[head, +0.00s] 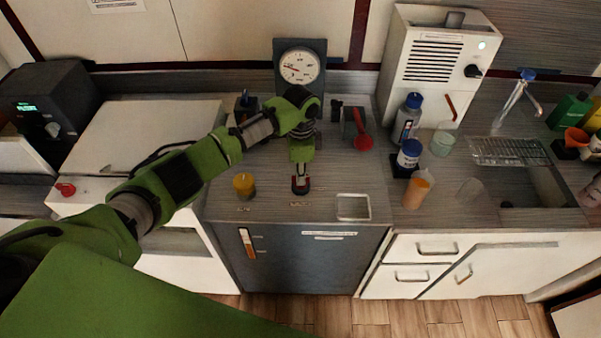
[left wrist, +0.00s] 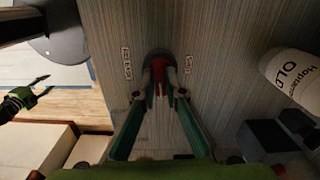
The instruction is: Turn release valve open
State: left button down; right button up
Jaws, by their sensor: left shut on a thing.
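The release valve's red handle (left wrist: 159,76) sits on the counter between two small labels in the left wrist view. The label on the left side (left wrist: 127,63) is partly legible and the one on the right (left wrist: 188,65) is too small to read. My left gripper (left wrist: 166,90) is shut on the red handle, its two fingers on either side of it. In the head view the left gripper (head: 300,187) points down at the counter near its front edge and mostly hides the valve. A green and black hand, apparently my right gripper (left wrist: 42,86), shows small over the floor in the left wrist view.
A yellow-topped pot (head: 244,186) stands left of the gripper. A pressure gauge (head: 300,66) stands behind. A red-handled item (head: 362,142), a square recess (head: 353,207), bottles (head: 407,118) and an orange cup (head: 417,190) are to the right. A bottle (left wrist: 294,75) also shows in the wrist view.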

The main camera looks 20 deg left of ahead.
pick_arm(q)
jog(key=shift+d+m, duration=0.1)
jog(key=shift+m, duration=0.5)
jog(key=c, duration=2.1)
grip_release()
notch_tip(320, 180, up, 12)
